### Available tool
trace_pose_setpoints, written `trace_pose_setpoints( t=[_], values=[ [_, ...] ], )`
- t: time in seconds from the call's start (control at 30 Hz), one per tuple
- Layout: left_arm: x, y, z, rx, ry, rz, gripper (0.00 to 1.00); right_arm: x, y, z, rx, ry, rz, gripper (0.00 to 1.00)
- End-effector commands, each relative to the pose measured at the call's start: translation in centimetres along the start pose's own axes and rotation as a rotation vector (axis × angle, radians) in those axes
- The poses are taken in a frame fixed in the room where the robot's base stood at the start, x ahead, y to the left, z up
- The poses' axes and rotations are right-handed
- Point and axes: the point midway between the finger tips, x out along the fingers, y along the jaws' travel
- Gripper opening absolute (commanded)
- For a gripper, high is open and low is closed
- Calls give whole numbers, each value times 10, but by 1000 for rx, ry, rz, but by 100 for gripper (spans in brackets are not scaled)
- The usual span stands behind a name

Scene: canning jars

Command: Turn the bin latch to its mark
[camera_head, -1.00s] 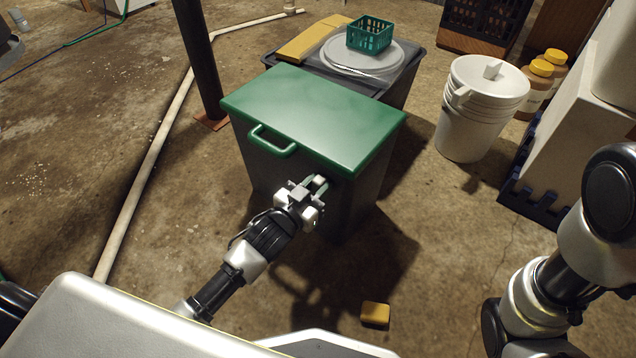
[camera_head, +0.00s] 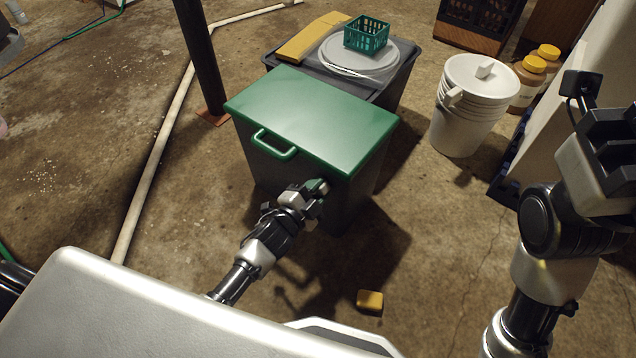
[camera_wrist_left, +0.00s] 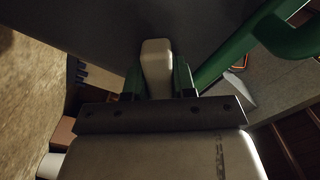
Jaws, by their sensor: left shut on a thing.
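I cannot make out the latch's mark. My right gripper (camera_head: 598,135) is raised at the right edge, away from the bin; its jaws are unclear.
A green handle (camera_head: 273,145) sticks out from the bin's front left. A yellow block (camera_head: 370,301) lies on the floor in front. A white bucket (camera_head: 466,105) stands right of the bin. A dark post (camera_head: 201,60) and pale pipe (camera_head: 160,145) are at left.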

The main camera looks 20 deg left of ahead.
Motion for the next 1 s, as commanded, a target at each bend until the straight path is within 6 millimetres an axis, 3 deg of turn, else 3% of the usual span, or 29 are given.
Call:
trace_pose_setpoints(
  t=[0.5,1.0],
  values=[
    [0,4,0,446,1,1,2,-3,0,2,2,-15,5,30],
    [0,5,1,630,1,1,2,-2,0,2,2,-13,3,30]
  ],
)
